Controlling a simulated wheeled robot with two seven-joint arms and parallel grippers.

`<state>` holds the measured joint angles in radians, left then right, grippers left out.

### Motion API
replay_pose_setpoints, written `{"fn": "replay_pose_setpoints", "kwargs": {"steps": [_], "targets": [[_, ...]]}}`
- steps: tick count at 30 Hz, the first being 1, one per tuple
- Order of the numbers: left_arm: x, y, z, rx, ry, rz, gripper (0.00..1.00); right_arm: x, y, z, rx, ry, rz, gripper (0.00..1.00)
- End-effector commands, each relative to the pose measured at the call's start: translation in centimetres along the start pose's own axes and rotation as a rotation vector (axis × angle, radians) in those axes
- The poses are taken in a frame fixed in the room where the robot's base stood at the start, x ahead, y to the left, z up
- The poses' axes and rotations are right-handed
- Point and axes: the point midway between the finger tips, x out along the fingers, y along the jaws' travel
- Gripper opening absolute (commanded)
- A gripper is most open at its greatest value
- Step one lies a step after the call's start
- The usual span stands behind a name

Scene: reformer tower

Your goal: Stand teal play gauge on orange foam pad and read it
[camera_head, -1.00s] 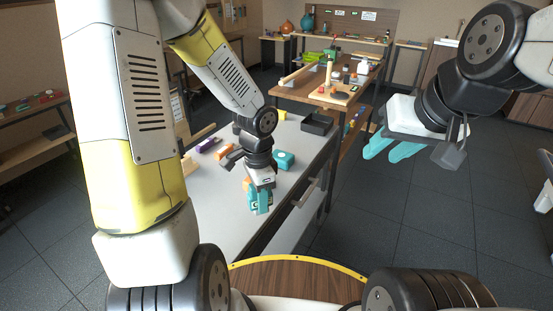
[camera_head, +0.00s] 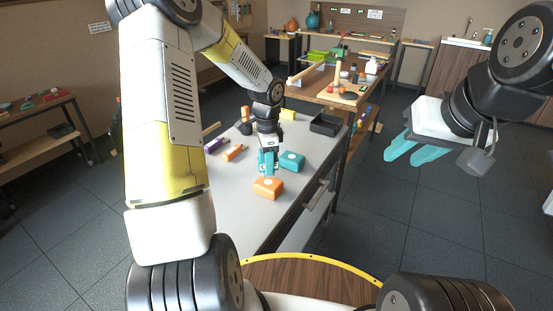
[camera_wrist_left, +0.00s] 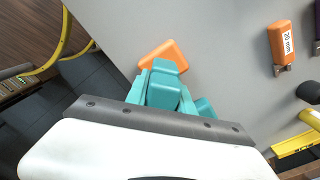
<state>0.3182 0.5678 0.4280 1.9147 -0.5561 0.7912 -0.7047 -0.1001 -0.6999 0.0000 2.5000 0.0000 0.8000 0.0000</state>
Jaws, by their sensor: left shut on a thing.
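My left gripper (camera_head: 268,168) has teal fingers and is shut on a teal block, which I take as the teal play gauge (camera_wrist_left: 164,93). The gauge shows between the fingers in the left wrist view; in the head view it blends with them. The orange foam pad (camera_head: 267,188) lies on the grey table, just nearer to me than the gripper; part of it shows beyond the fingertips in the left wrist view (camera_wrist_left: 160,52). Whether the gauge touches anything is unclear, and no reading is legible. My right gripper (camera_head: 414,153) is open and empty over the floor at right.
A teal block with a pale spot (camera_head: 292,161) lies right of the left gripper. An orange block marked "20 mm" (camera_wrist_left: 282,40), a purple piece (camera_head: 211,146) and a black tray (camera_head: 326,125) are also on the grey table (camera_head: 225,210). The table's near part is clear.

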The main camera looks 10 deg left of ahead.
Motion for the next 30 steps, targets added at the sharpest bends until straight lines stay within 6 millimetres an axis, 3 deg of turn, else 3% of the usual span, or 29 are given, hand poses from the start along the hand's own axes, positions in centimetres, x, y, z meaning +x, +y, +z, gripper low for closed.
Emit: {"fn": "replay_pose_setpoints", "kwargs": {"steps": [3, 9, 20, 21, 24, 30], "targets": [[0.4, -0.8, 0.0, -0.001, 0.0, 0.001, 0.0, 0.0, 0.0, 0.0, 0.0, 0.0, 0.0, 0.36], [3.4, -0.7, 0.0, 0.001, 0.0, 0.002, 0.0, 0.0, 0.0, 0.0, 0.0, 0.0, 0.0, 0.36], [3.8, -0.7, 0.0, 0.0, 0.0, 0.0, 0.0, 0.0, 0.0, 0.0, 0.0, 0.0, 0.0, 0.36], [3.9, -0.7, 0.0, 0.0, 0.0, 0.0, 0.31, 0.0, 0.0, 0.0, 0.0, 0.0, 0.0, 0.36], [3.9, -0.7, 0.0, 0.0, 0.0, 0.0, 0.51, 0.0, 0.0, 0.0, 0.0, 0.0, 0.0, 0.36], [3.9, -0.7, 0.0, -0.001, 0.0, 0.0, 0.51, 0.0, 0.0, 0.0, 0.0, 0.0, 0.0, 0.36]]}}
